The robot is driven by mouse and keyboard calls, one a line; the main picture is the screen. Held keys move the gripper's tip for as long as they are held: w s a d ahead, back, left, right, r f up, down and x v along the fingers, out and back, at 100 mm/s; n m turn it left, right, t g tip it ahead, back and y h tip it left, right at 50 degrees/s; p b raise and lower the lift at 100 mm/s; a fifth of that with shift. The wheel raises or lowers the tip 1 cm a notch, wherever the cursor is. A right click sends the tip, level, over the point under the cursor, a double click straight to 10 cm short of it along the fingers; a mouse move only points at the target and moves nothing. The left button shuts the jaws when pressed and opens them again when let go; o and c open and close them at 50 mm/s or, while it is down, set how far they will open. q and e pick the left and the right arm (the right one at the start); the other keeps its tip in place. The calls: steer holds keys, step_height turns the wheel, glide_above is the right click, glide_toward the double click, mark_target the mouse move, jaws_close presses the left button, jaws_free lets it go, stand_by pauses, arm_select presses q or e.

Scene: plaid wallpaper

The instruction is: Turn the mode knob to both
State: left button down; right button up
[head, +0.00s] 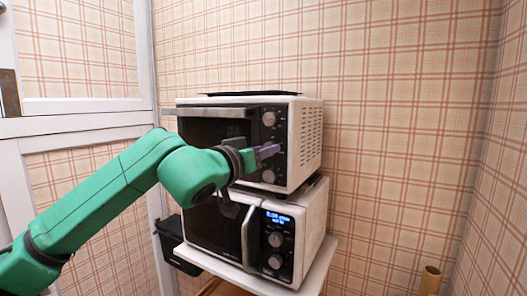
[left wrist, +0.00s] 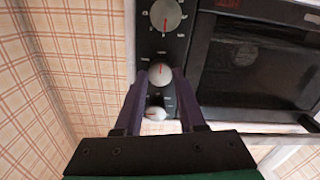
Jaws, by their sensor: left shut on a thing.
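A white toaster oven (head: 305,135) with a black front stands on top of a microwave. Its control panel has three knobs in a column; the printed labels are too small to read, so I cannot confirm which is the mode knob. My left gripper (head: 268,151) is at the middle knob, which its fingers hide in the head view. In the left wrist view my left gripper (left wrist: 161,80) has one purple finger on each side of the middle knob (left wrist: 161,73), which has a red pointer line. The other knobs are the upper (head: 268,118) and the lower (head: 268,177). My right gripper is not in view.
The white microwave (head: 312,225) below has a lit blue display, its own knobs and a vertical handle. Both stand on a white-topped stand (head: 320,266). The oven's door handle (head: 205,112) sticks out near my left arm.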

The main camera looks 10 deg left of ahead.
arm_select(q)
steer(key=c, duration=0.5)
jaws_free()
steer(key=b+v, duration=0.6)
steer(key=v, duration=0.8)
steer(key=shift+s, duration=0.25)
steer(key=shift+f, duration=0.15)
